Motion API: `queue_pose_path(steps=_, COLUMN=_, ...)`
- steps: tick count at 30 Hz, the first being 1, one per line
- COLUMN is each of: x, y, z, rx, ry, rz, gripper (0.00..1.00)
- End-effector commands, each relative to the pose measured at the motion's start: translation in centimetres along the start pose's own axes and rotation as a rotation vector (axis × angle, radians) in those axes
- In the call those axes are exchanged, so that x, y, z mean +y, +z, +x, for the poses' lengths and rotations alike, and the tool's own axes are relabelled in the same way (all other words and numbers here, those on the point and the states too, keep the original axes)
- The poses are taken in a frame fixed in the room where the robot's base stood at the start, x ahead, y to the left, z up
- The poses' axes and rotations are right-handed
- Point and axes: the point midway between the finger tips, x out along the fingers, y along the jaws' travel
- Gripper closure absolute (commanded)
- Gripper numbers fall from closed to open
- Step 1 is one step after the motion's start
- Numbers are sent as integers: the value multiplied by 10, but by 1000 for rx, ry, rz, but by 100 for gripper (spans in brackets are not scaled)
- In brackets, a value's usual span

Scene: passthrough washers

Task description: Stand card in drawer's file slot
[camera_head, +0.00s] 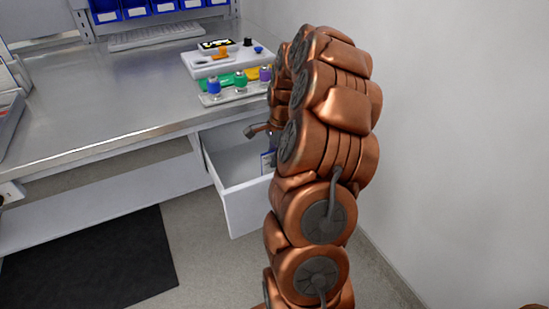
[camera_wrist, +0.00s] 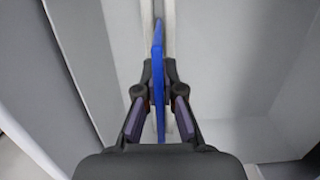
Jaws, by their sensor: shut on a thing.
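The card (camera_head: 267,162) shows as a small blue and white piece inside the open white drawer (camera_head: 245,208), partly hidden by my arm in the head view. In the wrist view the blue card (camera_wrist: 158,60) is seen edge-on, and my gripper (camera_wrist: 159,92) is shut on it. The file slot (camera_wrist: 170,25) shows as two pale parallel rails, and the card lines up between them. I cannot tell how deep the card sits or whether it touches the slot's bottom. My gripper is hidden behind my arm in the head view.
The steel worktop (camera_head: 110,95) overhangs the drawer on the left. It carries a tray of coloured knobs (camera_head: 235,88), a white panel (camera_head: 218,60) and a keyboard (camera_head: 153,36). A plain wall (camera_head: 460,130) stands on the right. A black mat (camera_head: 90,260) lies on the floor.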

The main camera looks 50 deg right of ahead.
Motion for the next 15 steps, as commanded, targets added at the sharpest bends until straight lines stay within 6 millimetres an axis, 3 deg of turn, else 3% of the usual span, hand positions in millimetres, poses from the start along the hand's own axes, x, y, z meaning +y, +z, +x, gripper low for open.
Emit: queue_pose_path(steps=15, x=0, y=-1, z=8, rx=0, ry=0, rz=0, gripper=100)
